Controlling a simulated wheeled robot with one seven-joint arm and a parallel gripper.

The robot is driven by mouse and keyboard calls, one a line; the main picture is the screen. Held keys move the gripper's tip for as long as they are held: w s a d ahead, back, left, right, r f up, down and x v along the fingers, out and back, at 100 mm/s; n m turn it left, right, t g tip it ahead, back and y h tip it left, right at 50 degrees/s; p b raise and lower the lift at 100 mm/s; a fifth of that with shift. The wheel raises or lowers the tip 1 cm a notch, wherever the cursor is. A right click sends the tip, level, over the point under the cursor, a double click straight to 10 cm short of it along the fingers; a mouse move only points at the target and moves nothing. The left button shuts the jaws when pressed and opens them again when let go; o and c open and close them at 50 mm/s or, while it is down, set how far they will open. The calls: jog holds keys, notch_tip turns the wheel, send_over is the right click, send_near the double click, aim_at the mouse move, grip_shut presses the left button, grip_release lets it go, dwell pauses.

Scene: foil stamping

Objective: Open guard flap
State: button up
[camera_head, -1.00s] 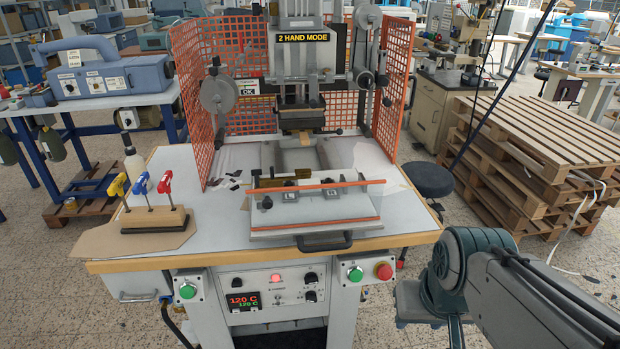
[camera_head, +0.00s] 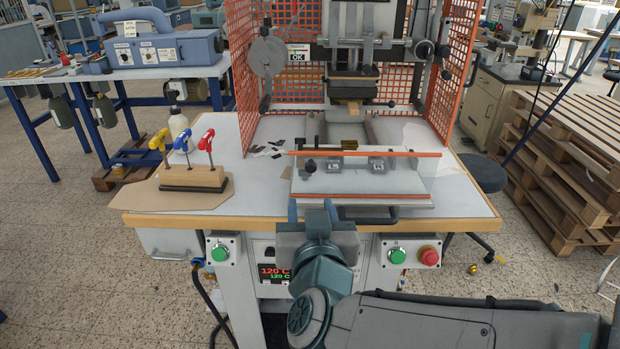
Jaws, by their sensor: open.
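The guard flap (camera_head: 415,172) looks like a clear panel across the front of the press bed. It has an orange bar (camera_head: 400,154) along its upper edge and an orange strip (camera_head: 362,196) below. It stands raised in front of the two small clamp blocks, which show through it. A dark handle (camera_head: 368,218) sits below it at the front of the bed. My gripper (camera_head: 310,208) is open and empty, with its two fingers pointing toward the press. It is in front of the flap's lower left part, left of the handle. Contact with the bed cannot be told.
Orange mesh guards (camera_head: 243,65) flank the press. A wooden block with coloured hex keys (camera_head: 192,178) and a white bottle (camera_head: 179,128) stand on the left of the table. Green buttons (camera_head: 219,253) and a red button (camera_head: 429,256) are on the front. Pallets (camera_head: 565,165) stand at right.

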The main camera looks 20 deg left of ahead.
jog(key=s+t+h, duration=0.1)
jog(key=s, duration=0.1)
jog(key=p, duration=0.7)
send_near(311, 168)
jog(key=w, duration=0.1)
jog(key=shift+m, duration=0.3)
jog(key=x, duration=0.8)
jog(key=shift+w+a, duration=0.1)
jog(key=shift+a, duration=0.05)
grip_shut()
